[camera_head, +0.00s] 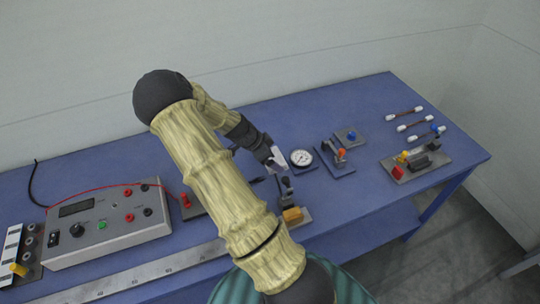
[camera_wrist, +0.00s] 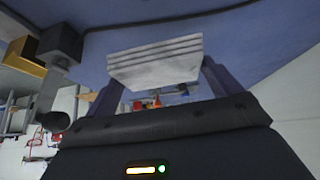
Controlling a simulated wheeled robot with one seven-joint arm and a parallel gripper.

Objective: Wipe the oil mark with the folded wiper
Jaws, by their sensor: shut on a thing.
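The folded wiper (camera_wrist: 155,62) is a pale grey-white pad with several stacked layers, seen edge-on in the wrist view. My gripper (camera_wrist: 158,80) is shut on it, with one dark finger at each side. In the head view my gripper (camera_head: 270,154) is over the middle of the blue table, and the white wiper (camera_head: 278,160) shows at its tip, just left of the round gauge. I cannot tell from these views whether the wiper touches the table. I make out no oil mark in either view; my arm hides part of the table.
The round gauge (camera_head: 301,157) stands close right of my gripper. A dark lever fixture with a yellow block (camera_head: 292,215) stands in front. A grey meter box (camera_head: 108,228) with a red lead is at left. A long steel rule (camera_head: 150,277) lies along the front. A terminal plate (camera_head: 417,168) is at right.

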